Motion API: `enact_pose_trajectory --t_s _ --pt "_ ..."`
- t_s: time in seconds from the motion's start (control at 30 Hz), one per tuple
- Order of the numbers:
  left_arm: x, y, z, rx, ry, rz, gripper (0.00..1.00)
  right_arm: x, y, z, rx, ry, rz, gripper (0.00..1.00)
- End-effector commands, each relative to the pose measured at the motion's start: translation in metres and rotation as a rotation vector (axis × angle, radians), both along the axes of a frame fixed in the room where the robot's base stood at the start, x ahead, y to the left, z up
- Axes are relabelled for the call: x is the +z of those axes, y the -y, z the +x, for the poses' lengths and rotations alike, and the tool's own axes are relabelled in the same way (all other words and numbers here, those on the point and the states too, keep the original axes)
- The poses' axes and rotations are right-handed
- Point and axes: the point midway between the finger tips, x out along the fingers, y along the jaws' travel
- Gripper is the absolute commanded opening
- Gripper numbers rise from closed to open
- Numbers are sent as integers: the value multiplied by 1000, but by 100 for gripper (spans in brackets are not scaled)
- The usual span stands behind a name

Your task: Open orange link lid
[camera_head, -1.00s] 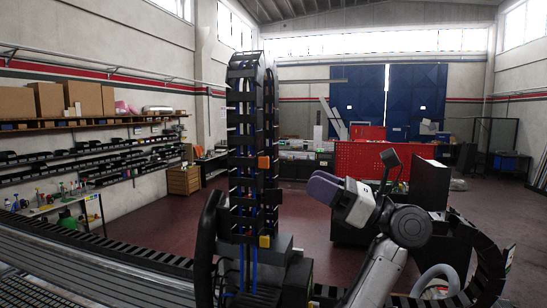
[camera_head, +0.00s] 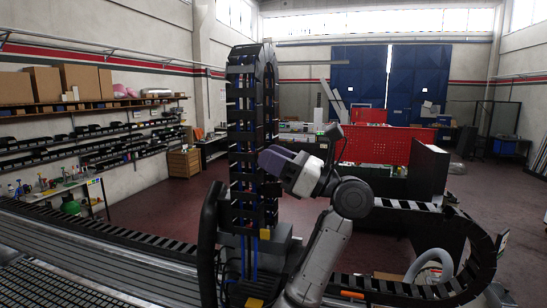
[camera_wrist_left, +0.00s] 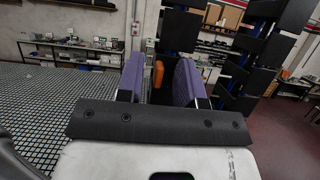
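A tall black cable chain (camera_head: 243,120) stands upright in the middle of the head view. The orange link lid (camera_wrist_left: 158,74) shows in the left wrist view, in the gap between my purple fingers. In the head view my gripper seems to hide it. My left gripper (camera_head: 270,160) is level with the middle of the chain, at its right side. In the left wrist view the fingers of my left gripper (camera_wrist_left: 158,82) are apart, with nothing visibly clamped. I cannot tell whether they touch the lid. My right gripper is not in view.
A yellow link (camera_head: 265,234) sits lower on the chain. A metal rail (camera_head: 90,255) runs along the lower left. Another black cable chain (camera_head: 440,215) curves at the right. A red perforated panel (camera_head: 375,146) stands behind.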

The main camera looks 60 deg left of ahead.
Motion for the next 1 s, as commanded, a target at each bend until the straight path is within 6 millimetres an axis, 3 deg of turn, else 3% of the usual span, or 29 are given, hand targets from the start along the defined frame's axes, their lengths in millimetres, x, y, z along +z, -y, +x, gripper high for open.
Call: enact_pose_trajectory --t_s 0.07,0.43,0.77,1.0 --pt "0 0 0 0 0 0 34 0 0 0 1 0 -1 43" --pt "0 0 0 0 1 -1 0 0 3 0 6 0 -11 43" --pt "0 0 1 11 0 -1 0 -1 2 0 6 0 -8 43" --pt "-1 0 7 117 -1 -4 0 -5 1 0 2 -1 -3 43"
